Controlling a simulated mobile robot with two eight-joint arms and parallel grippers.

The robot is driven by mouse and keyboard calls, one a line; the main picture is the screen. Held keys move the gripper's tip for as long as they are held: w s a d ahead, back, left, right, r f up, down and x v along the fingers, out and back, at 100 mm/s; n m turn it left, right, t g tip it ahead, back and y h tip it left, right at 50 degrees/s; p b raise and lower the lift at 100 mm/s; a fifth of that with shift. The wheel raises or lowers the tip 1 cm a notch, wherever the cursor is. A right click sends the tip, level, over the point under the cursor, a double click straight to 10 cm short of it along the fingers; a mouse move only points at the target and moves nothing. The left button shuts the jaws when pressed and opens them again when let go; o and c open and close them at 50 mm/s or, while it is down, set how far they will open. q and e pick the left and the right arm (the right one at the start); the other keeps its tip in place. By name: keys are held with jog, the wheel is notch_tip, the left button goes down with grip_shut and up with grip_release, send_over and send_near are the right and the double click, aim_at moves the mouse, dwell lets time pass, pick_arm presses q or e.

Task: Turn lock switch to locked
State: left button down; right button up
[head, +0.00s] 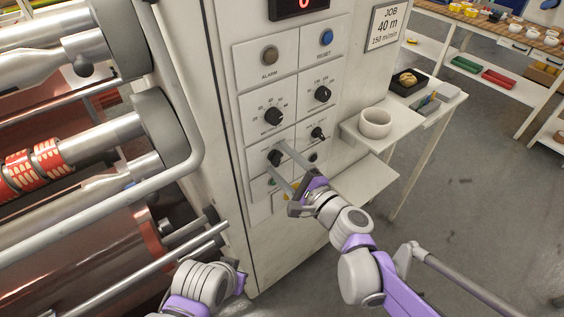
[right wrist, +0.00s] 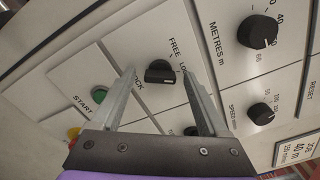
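The lock switch (right wrist: 160,72) is a black rotary knob on the pale panel (head: 240,62), with "FREE" and a partly covered "LO…" printed beside it in the right wrist view. In the head view the lock switch (head: 274,158) sits low on the panel's left column. My right gripper (head: 277,159) is open, its two fingers on either side of the knob with gaps showing in the right wrist view (right wrist: 158,72). I cannot tell the knob's exact setting. My left arm's wrist shows at the bottom of the head view; its fingers are not clear.
Above are the metres knob (head: 274,117), the speed knob (head: 322,94) and the alarm and reset buttons. The green start button (right wrist: 99,96) is close to a finger. Rollers and rails (head: 100,150) fill the left.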

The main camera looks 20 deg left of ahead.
jog(key=v, duration=1)
jog(key=shift+s+d, duration=0.3)
jog(key=s+d+f+n+g+h+p, duration=0.2)
jog(key=s+d+n+h, duration=0.5)
jog(key=d, duration=0.4)
jog(key=s+d+f+n+g+h+p, duration=0.3)
jog(key=s+d+f+n+h, duration=0.3)
jog(key=d, duration=0.5)
jog(key=shift+s+f+n+g+h+p, duration=0.3)
jog(key=shift+s+f+n+h+p, duration=0.1)
jog(key=shift+s+f+h+p, duration=0.15)
